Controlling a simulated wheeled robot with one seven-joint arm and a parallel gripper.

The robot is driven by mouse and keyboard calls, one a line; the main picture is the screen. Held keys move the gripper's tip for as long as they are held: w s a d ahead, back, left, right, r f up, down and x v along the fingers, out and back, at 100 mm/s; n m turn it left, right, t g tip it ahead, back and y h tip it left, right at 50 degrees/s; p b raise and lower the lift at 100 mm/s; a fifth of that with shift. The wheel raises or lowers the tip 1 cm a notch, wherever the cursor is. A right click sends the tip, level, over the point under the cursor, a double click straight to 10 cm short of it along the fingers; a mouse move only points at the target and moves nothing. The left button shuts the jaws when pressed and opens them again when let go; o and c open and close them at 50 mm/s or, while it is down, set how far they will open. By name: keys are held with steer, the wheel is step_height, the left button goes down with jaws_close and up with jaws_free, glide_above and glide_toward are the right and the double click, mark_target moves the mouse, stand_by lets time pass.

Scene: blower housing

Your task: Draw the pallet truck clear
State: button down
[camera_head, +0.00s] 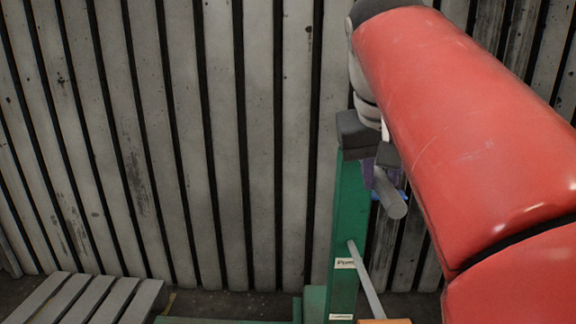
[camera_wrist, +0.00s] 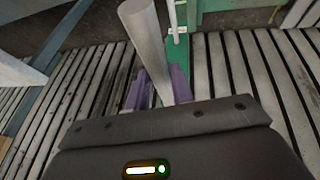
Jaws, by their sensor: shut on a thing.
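The pallet truck shows as a green upright (camera_head: 349,225) with small white labels, right of centre in the head view. A grey round handle bar (camera_head: 390,195) sticks out near its top. In the wrist view the purple fingers of my gripper (camera_wrist: 158,90) are shut on the grey handle bar (camera_wrist: 143,35), one on each side. The green upright (camera_wrist: 178,58) shows just beyond. The truck's forks and wheels cannot be made out.
A grey ribbed wall (camera_head: 220,130) fills the background, close behind the truck. A grey slatted pallet (camera_head: 85,302) lies at the lower left. A thin grey lever (camera_head: 367,282) slants from the upright. A blue-grey beam (camera_wrist: 45,100) crosses the wrist view's left side.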

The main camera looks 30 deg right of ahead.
steer(key=c, duration=1.2)
jaws_free()
steer(key=shift+r, duration=0.1)
steer(key=p+v, duration=0.1)
steer(key=v, duration=0.6)
steer(key=shift+a+r, duration=0.2)
steer(key=shift+r, duration=0.15)
steer(key=shift+f, duration=0.1)
steer(key=w+a+f+n+t+y, duration=0.1)
steer(key=a+f+n, duration=0.1)
steer(key=a+f, duration=0.4)
steer(key=w+a+f+n+t+y, duration=0.1)
steer(key=a+f, duration=0.5)
steer(key=f, duration=0.8)
steer(key=w+a+f+n+t+y, duration=0.1)
steer(key=w+a+f+n+y, duration=0.1)
steer(key=a+f, duration=0.4)
step_height(320, 180, down, 5)
steer(key=shift+w+a+r+n, duration=0.25)
steer(key=shift+w+a+n, duration=0.1)
steer(key=shift+n, duration=0.55)
